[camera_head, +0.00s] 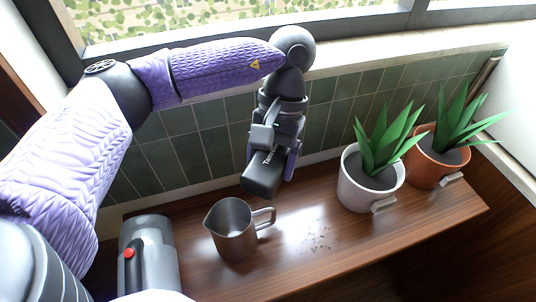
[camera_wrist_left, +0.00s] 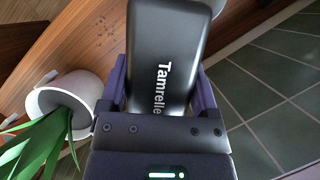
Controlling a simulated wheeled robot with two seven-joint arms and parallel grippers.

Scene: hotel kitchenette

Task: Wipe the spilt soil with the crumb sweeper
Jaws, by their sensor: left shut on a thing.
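The spilt soil (camera_head: 318,241) is a small patch of dark specks on the wooden counter, between the steel jug and the white pot. Specks also show in the left wrist view (camera_wrist_left: 78,38). My left gripper (camera_head: 277,150) is shut on a black block-shaped tool lettered "Tamrelle", which appears to be the crumb sweeper (camera_head: 262,178). In the left wrist view the sweeper (camera_wrist_left: 165,60) sits between the fingers. The gripper holds it above the back of the counter, behind and left of the soil, apart from it. My right gripper is not in view.
A steel jug (camera_head: 232,235) stands left of the soil. A white pot (camera_head: 362,192) and a terracotta pot (camera_head: 428,170) with green plants stand to the right. A grey device with a red button (camera_head: 155,262) is at the left. A green tiled wall (camera_head: 215,150) closes the back.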

